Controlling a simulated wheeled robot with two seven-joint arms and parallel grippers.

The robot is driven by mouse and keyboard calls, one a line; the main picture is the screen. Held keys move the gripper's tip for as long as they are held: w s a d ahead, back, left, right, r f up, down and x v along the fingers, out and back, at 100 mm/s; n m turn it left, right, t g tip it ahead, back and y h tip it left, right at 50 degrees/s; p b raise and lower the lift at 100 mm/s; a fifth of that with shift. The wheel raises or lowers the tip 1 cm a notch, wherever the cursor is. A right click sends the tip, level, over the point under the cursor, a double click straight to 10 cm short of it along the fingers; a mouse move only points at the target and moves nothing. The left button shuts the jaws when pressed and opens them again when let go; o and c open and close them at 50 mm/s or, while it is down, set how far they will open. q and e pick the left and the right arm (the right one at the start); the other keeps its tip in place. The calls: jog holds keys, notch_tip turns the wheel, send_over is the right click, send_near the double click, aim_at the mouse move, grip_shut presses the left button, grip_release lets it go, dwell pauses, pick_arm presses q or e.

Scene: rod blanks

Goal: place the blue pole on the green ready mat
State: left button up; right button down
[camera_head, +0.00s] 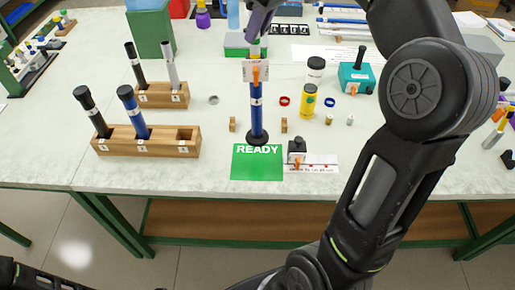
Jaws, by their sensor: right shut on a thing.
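A blue pole (256,116) stands upright, with a dark round foot at its lower end, just behind the green ready mat (257,169). A pale plate with an orange part (256,71) covers some of its upper length. My right gripper (257,37) reaches down from above and is shut at the top of this pole; its fingertips are small and partly hidden. Another blue pole (134,115) with a black top leans in the front wooden rack (165,150). The mat looks bare. My left gripper is out of view.
A rear rack (155,99) holds a black and a silver pole. A small black clamp (297,150) stands at the mat's right corner. Small wooden blocks flank the upright pole. A yellow bottle (308,101) and teal box (357,78) are to the right.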

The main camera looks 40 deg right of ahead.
aim_at(259, 49)
jog(key=shift+s+a+r, duration=0.1)
jog(key=shift+r, duration=0.05)
jog(key=shift+f, duration=0.4)
notch_tip(259, 49, down, 5)
jog(key=shift+r+b, duration=0.1)
jog(key=shift+b, duration=0.4)
jog(key=shift+f, duration=0.2)
notch_tip(259, 49, down, 4)
jog(key=shift+f, duration=0.1)
jog(key=c, duration=1.1)
grip_release()
jog(key=shift+c, duration=0.2)
